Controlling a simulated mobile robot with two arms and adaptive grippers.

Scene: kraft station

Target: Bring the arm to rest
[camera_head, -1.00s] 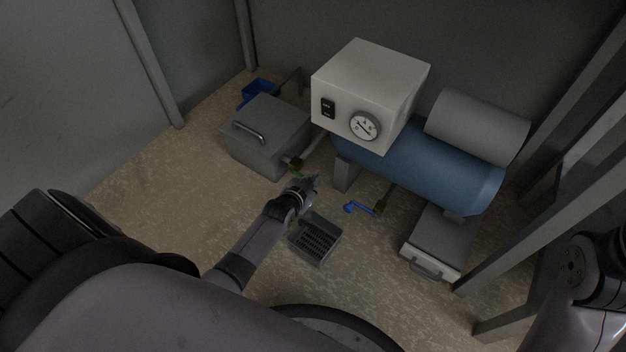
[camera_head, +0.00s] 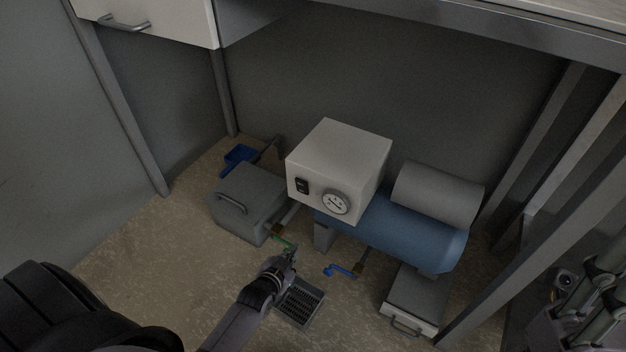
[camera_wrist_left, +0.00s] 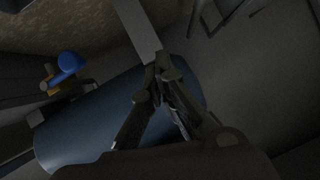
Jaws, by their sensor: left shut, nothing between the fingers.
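My left gripper (camera_head: 291,254) is low over the floor, just in front of the green valve handle (camera_head: 284,242). I cannot tell whether it touches the handle. In the left wrist view its fingers (camera_wrist_left: 162,68) come together at the tips, shut and empty, in front of the blue tank. Part of my right arm (camera_head: 590,300) shows at the right edge; whether its gripper is open or shut cannot be made out.
The blue tank (camera_head: 400,228) carries a white control box (camera_head: 335,160) and a grey cylinder (camera_head: 438,195). A blue-handled valve (camera_head: 338,270), floor drain (camera_head: 300,303), grey box (camera_head: 248,200) and metal case (camera_head: 418,295) stand close by. A bench edge (camera_head: 440,22) and posts enclose the space.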

